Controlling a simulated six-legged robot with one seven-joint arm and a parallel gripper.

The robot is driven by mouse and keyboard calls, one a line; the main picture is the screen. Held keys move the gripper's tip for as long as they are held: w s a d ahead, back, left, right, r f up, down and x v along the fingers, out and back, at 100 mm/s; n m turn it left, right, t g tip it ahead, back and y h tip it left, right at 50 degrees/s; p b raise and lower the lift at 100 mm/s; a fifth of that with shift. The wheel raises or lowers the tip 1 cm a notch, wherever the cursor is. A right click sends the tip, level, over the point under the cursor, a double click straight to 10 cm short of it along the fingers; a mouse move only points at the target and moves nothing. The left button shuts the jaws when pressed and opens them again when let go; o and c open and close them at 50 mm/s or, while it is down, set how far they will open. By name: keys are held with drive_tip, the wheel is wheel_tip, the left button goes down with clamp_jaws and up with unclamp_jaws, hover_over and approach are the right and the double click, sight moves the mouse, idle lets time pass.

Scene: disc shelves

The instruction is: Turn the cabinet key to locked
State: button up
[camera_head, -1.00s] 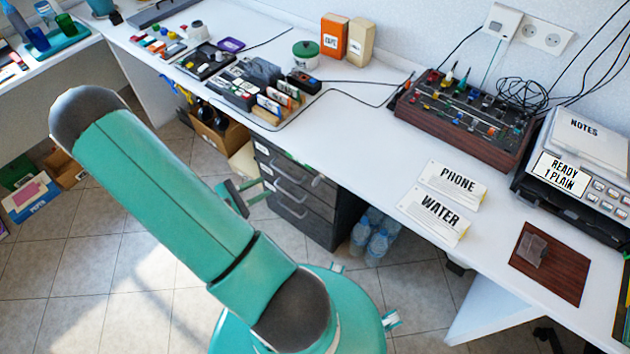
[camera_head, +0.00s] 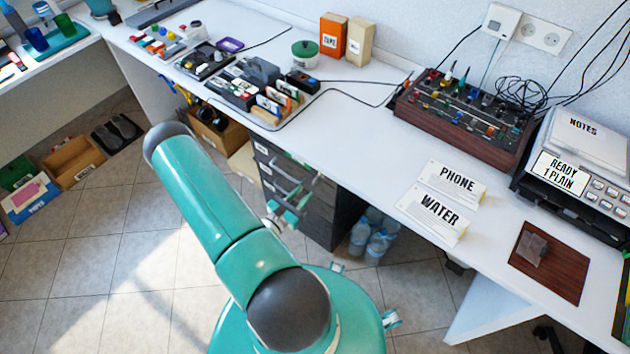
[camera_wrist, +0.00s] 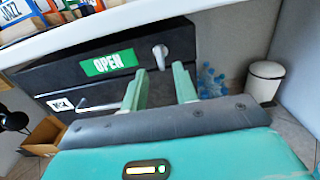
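The dark drawer cabinet (camera_head: 324,228) stands under the white desk, and its top front (camera_wrist: 65,77) fills the upper left of the wrist view. A green OPEN sign (camera_wrist: 109,63) is on that front. The pale key (camera_wrist: 160,54) sticks out just right of the sign, pointing down at a slight tilt. My gripper (camera_wrist: 159,78) is open, one finger on each side below the key, with nothing between the fingers. I cannot tell whether they touch the key. In the head view my gripper (camera_head: 290,211) is in front of the cabinet, and the key cannot be made out.
The white desk (camera_head: 370,130) edge runs above the cabinet. Water bottles (camera_head: 372,238) stand on the floor right of it. A white bin (camera_wrist: 266,81) is farther right in the wrist view. A cardboard box (camera_head: 215,135) is left of the cabinet. The tiled floor in front is clear.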

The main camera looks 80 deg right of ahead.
sight(313, 184)
drive_tip(key=x, duration=0.7)
drive_tip(key=shift+c, duration=0.2)
clamp_jaws()
